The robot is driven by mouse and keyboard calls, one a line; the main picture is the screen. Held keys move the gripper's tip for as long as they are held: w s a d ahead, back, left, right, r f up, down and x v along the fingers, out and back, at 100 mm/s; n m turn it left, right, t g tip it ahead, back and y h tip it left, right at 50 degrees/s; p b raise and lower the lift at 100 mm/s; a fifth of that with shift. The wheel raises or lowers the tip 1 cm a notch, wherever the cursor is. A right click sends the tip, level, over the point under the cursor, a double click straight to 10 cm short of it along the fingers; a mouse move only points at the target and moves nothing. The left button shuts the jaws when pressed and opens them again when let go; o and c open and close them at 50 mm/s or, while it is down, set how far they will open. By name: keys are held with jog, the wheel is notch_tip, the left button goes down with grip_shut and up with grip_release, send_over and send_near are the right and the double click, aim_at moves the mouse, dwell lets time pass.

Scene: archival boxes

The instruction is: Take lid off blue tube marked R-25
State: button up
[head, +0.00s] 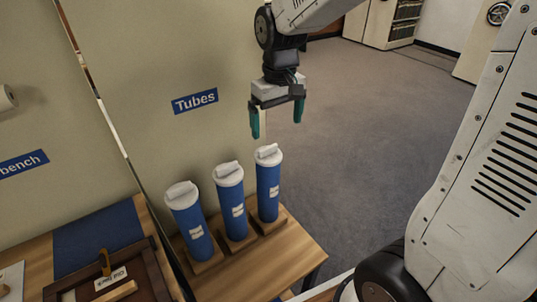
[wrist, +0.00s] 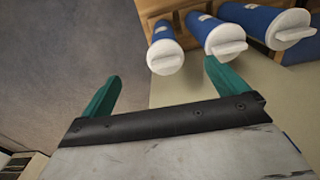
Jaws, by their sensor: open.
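Three blue tubes with white lids stand upright in a row on a small wooden table in the head view: a left tube (head: 194,235), a middle tube (head: 233,208) and a right tube (head: 268,192). Each lid has a raised bar grip: left lid (head: 181,195), middle lid (head: 228,172), right lid (head: 268,154). Each tube has a small white label, too small to read, so I cannot tell which is R-25. My gripper (head: 276,132) is open and empty above the right tube, apart from its lid. In the wrist view the nearest lid (wrist: 165,58) lies beyond the teal fingers (wrist: 160,85).
A blue "Tubes" sign (head: 195,101) is on the wall behind. The wooden table (head: 295,262) ends just right of the tubes, with open carpet beyond. A bench with a blue mat (head: 98,238) and a dark wooden box (head: 112,284) stands at the left.

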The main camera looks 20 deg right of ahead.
aim_at(268, 147)
jog(key=w+f, duration=0.3)
jog(key=shift+w+a+f, duration=0.25)
jog(key=shift+w+a, duration=0.05)
jog(key=shift+w, duration=0.1)
jog(key=shift+w+f, duration=0.1)
jog(key=shift+f, duration=0.25)
jog(key=f, duration=0.7)
jog(key=shift+s+a, duration=0.15)
jog(key=shift+s, duration=0.1)
jog(key=shift+c, duration=0.4)
jog(key=c, duration=1)
